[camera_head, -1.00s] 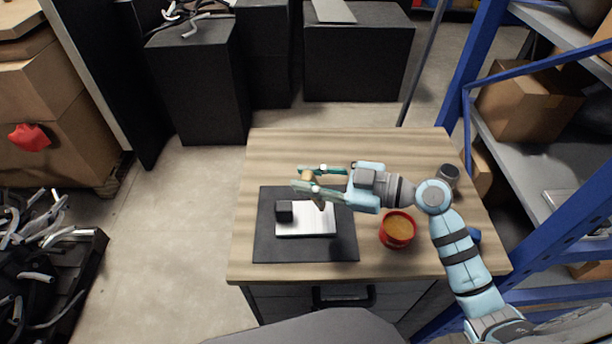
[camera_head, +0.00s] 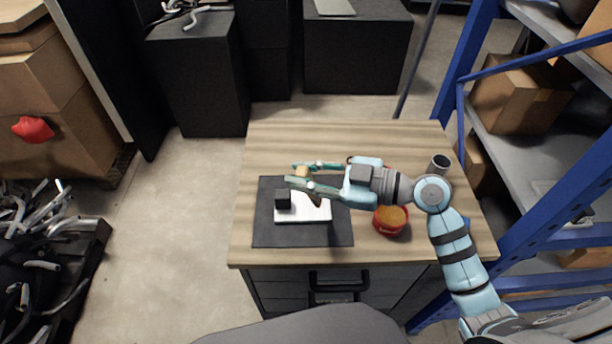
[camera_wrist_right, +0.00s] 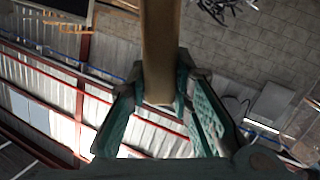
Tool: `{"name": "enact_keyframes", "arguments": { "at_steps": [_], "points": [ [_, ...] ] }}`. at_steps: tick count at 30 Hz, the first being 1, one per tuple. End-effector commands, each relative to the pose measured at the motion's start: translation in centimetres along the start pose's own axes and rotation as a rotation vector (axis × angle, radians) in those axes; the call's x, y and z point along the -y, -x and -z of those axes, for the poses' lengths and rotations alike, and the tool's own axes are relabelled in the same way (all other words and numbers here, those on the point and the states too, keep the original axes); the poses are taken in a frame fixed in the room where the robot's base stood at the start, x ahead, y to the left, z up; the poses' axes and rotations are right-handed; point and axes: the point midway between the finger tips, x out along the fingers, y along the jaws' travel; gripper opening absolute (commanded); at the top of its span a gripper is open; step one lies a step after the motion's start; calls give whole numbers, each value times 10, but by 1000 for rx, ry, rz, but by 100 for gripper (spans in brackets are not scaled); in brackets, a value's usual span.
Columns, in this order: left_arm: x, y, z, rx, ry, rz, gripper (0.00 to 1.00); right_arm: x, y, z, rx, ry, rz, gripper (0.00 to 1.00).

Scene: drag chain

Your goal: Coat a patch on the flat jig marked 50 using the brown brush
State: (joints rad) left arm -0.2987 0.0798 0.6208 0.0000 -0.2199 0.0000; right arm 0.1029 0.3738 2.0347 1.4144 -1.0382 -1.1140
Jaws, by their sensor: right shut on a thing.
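A flat white plate jig (camera_head: 291,215) with a black block (camera_head: 283,199) on its left end lies on a dark mat (camera_head: 262,230). Any number on it is too small to read. My right gripper (camera_head: 293,174) is above the jig's far edge, shut on the brown brush (camera_head: 301,172). The brush's brown handle (camera_wrist_right: 160,45) shows between the fingers in the right wrist view. Its dark lower end hangs over the jig's upper right part; I cannot tell whether it touches. A red cup (camera_head: 391,230) of orange-brown contents stands right of the mat. My left gripper is out of view.
The wooden table (camera_head: 300,137) is clear at its far left. A dark cylindrical cup (camera_head: 440,163) stands near its right edge. A blue shelf rack (camera_head: 470,60) rises close on the right. A drawer handle (camera_head: 338,282) sticks out below the front edge.

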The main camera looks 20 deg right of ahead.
Motion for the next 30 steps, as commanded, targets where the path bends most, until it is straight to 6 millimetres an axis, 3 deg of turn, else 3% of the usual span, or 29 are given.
{"name": "enact_keyframes", "arguments": {
  "at_steps": [11,30],
  "points": [
    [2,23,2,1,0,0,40,-11,9,31,2,-1,-7,0],
    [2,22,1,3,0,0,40,-11,9,32,2,-2,-7,0]
  ]
}}
